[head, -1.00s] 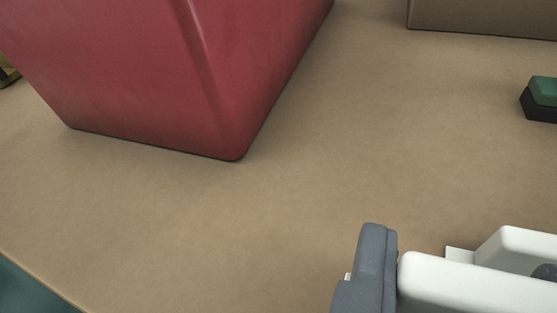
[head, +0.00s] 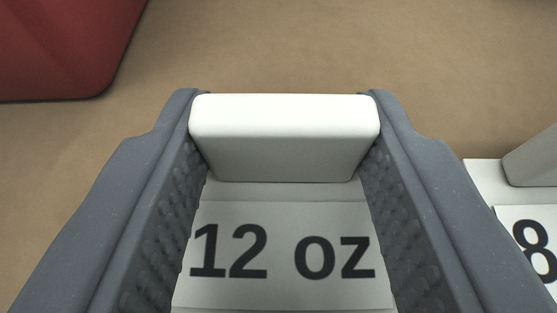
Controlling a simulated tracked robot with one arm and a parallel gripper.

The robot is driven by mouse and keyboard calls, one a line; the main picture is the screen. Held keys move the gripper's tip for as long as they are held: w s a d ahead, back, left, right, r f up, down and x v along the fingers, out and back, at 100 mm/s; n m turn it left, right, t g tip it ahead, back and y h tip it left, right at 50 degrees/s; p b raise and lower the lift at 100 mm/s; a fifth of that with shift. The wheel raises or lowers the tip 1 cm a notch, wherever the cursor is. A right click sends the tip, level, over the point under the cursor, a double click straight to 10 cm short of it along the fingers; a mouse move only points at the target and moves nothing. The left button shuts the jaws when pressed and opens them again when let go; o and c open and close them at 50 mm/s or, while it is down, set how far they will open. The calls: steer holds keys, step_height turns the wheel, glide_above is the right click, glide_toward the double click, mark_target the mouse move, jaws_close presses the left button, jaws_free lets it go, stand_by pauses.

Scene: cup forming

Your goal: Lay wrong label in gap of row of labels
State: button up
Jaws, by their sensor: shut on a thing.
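My gripper (head: 284,105) fills the lower middle of the head view. Its two dark grey fingers are shut on the white raised block of a label (head: 284,140). The label's pale face lies between the fingers and reads "12 oz" in black. Its near edge runs close to the bottom of the view. Another label (head: 540,245), with a large black "8", shows partly at the right edge, just outside the right finger. The rest of that label is cut off. No gap in a row can be made out from this view.
A red box-like thing (head: 55,45) stands at the upper left. The tan tabletop (head: 300,45) beyond the gripper is clear. A light raised block (head: 535,155) on a white base stands close to the right finger.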

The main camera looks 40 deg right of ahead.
steer(key=o, duration=0.9)
steer(key=shift+o, duration=0.2)
steer(key=p+v, duration=0.3)
steer(key=v, duration=0.9)
steer(key=shift+a, duration=0.1)
